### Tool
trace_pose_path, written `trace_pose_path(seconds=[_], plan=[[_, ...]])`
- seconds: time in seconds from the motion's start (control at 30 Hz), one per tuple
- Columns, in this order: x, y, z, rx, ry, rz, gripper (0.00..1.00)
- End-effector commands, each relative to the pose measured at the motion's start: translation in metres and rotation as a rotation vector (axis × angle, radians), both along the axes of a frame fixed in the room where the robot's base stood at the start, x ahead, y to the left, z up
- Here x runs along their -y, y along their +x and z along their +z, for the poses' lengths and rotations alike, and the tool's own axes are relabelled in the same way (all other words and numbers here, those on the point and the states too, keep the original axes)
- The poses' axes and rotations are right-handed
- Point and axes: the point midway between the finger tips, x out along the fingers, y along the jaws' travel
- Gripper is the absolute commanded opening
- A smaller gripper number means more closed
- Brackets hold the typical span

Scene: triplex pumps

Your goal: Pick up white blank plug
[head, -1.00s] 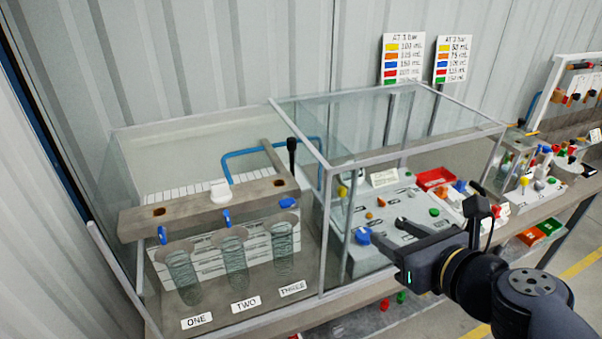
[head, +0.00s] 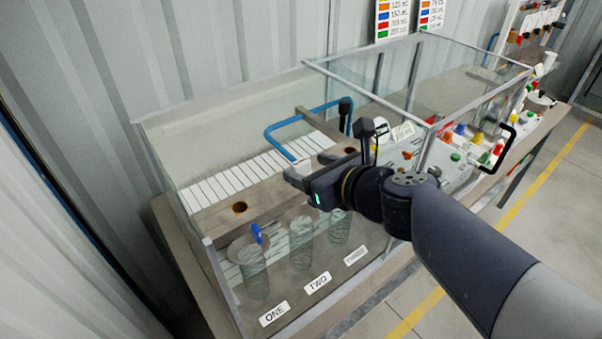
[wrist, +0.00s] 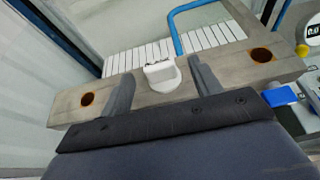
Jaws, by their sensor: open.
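The white blank plug (wrist: 162,78) sits on the grey-brown beam (wrist: 225,78), between two rusty round holes. My gripper (wrist: 160,67) is open, with one finger on each side of the plug in the wrist view. I cannot tell whether either finger touches it. In the head view my gripper (head: 296,174) is over the beam (head: 220,218), and the plug is hidden behind it.
A blue bent pipe (head: 275,143) rises behind the beam. Glass panels surround the tank. Clear cylinders (head: 302,240) with labels stand in front, with a blue tap (head: 257,233) above one. A panel with coloured knobs (head: 470,145) lies to the right.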

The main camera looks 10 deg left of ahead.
Motion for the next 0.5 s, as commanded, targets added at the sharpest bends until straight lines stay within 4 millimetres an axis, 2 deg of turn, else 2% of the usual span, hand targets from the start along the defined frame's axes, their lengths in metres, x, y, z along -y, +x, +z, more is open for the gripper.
trace_pose_path(seconds=[0.5], plan=[[-0.037, 0.031, -0.018, 0.000, 0.000, 0.002, 0.60]])
